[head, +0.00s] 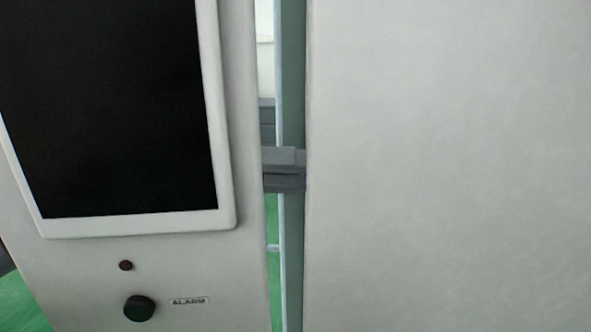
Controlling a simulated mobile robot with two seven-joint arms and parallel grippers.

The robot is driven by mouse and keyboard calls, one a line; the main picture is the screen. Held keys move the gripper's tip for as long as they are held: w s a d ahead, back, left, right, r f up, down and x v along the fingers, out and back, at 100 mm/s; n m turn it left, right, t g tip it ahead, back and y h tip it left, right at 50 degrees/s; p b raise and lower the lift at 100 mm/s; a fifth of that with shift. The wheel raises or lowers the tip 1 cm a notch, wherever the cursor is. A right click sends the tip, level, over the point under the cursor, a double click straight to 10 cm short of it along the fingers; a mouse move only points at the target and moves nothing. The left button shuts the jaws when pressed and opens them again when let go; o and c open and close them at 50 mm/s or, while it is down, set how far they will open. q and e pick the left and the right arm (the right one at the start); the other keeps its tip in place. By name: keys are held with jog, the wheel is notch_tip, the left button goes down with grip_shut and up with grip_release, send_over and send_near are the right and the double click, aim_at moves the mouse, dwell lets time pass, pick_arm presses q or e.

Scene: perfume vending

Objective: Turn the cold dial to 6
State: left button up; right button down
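No dial marked cold and no numbers show in the head view. A round black knob or button (139,308) sits low on the light grey panel at the left, beside a small label reading ALARM (189,301). A small dark red round light or button (126,266) is just above it. Neither of my grippers is in view.
A dark screen in a white frame (135,226) fills the upper left. A large blank pale panel (450,165) fills the right. Between them is a narrow gap with a grey bracket (284,170) and green floor (273,215) behind.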

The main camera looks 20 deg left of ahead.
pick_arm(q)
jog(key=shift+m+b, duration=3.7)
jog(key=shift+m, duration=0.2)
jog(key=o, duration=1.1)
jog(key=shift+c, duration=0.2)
